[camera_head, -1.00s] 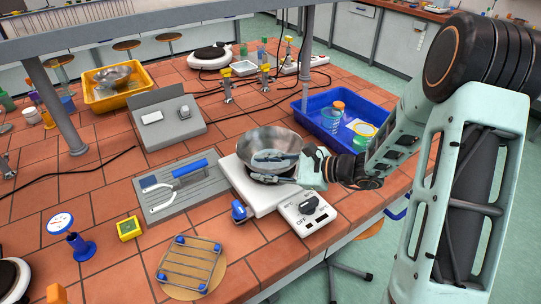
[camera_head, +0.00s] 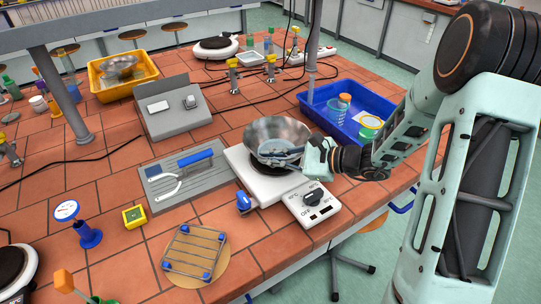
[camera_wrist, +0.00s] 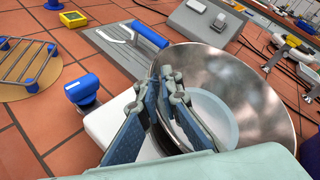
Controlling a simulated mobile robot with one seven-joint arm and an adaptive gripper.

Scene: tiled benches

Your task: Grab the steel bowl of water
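The steel bowl (camera_head: 277,130) is over the white hot plate (camera_head: 238,158) in the head view, with the black heating disc partly visible beneath it. It looks slightly raised and tilted. In the wrist view the bowl (camera_wrist: 250,85) fills the right half, and pale water (camera_wrist: 218,112) shows inside. My gripper (camera_head: 284,154) is at the bowl's near side. In the wrist view my gripper (camera_wrist: 165,82) has its fingers closed together on the bowl's rim, one outside and one inside. The bowl's far underside is hidden.
A blue tray (camera_head: 312,112) with containers stands right of the bowl. A control box (camera_head: 312,203) is at the front. A yellow tray (camera_head: 97,75) holds another steel bowl.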

